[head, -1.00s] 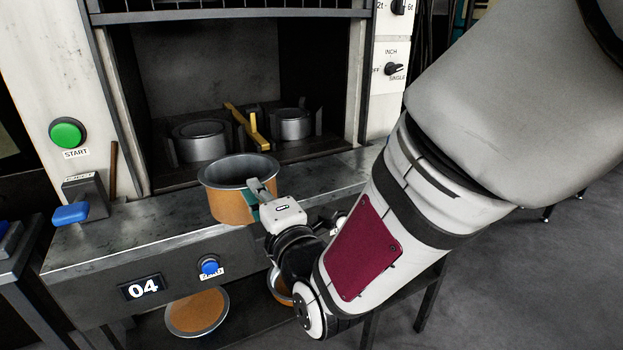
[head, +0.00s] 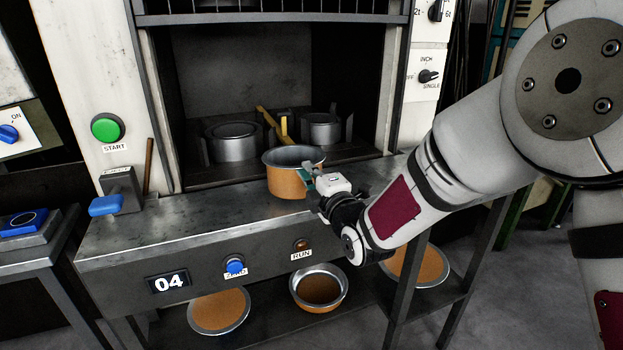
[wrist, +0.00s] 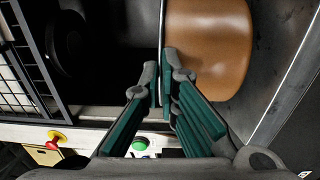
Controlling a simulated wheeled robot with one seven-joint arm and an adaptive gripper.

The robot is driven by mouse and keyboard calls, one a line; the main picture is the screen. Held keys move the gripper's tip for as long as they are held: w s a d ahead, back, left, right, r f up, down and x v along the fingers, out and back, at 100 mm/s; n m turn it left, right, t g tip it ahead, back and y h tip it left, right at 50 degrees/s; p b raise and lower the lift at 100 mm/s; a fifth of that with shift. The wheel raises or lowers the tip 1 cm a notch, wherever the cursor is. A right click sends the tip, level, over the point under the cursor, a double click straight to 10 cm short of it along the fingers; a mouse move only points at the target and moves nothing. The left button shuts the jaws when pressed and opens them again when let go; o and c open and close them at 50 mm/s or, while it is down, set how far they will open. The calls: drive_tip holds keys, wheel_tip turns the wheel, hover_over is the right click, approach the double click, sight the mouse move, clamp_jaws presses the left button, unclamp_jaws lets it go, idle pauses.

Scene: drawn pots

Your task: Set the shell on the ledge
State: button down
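The shell (head: 293,183) is an orange-brown round pot with a grey rim and inside. In the head view it is upright over the right part of the grey metal ledge (head: 185,220), in front of the press opening. Its base looks on or just above the ledge; I cannot tell which. My gripper (head: 309,172) reaches it from the right, at its near right rim. In the wrist view my gripper (wrist: 164,68) has one teal-padded finger on each side of the thin wall of the shell (wrist: 208,45), closed on it. The shell's near right side is partly hidden.
Behind the ledge, the opening holds two grey round dies (head: 231,148) and a yellow bar (head: 268,117). More pans (head: 319,290) lie on the shelf below. The left part of the ledge is clear.

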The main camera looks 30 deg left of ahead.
drive_tip(key=shift+f, duration=0.7)
drive_tip(key=c, duration=1.8)
unclamp_jaws()
drive_tip(key=shift+s+d, duration=0.1)
drive_tip(key=v, duration=1.1)
drive_tip(key=shift+s+d, duration=0.2)
drive_tip(key=shift+d, duration=0.15)
drive_tip(key=shift+f, duration=0.1)
